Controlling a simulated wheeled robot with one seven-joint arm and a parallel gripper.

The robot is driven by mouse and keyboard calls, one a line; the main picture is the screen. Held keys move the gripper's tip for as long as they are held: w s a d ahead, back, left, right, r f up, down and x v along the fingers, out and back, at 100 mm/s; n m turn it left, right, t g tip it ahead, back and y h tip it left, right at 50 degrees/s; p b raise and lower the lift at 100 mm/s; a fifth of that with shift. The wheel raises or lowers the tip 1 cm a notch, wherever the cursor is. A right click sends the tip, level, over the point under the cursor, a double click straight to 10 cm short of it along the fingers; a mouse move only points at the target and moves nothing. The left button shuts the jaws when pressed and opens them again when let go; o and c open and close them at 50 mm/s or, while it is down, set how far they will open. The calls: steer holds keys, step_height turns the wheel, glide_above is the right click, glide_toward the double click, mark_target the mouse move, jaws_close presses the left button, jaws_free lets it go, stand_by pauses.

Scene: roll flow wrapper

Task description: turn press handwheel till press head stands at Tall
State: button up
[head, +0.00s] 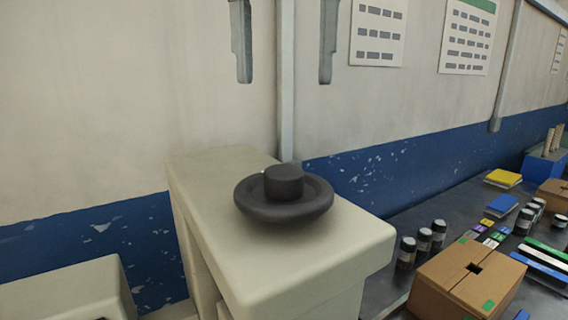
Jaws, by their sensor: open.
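The dark grey handwheel (255,212), a round rim with a raised hub in the middle, lies flat on top of a cream machine housing (345,262). My gripper (285,80) hangs at the top of the head view with its two grey fingers wide apart and nothing between them. In the picture it is above the handwheel and apart from it. No press head, scale or Tall mark can be made out in this view.
Right of the housing is a dark bench (395,214) with a cardboard box (450,285), dark jars (407,253), and blue (501,205) and yellow (503,178) items. A wall with a vertical pipe (287,110) stands behind. The space directly above the handwheel looks clear.

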mark_target(284, 169)
step_height(284, 169, down, 11)
steer(key=shift+r, duration=0.2)
steer(key=c, duration=1)
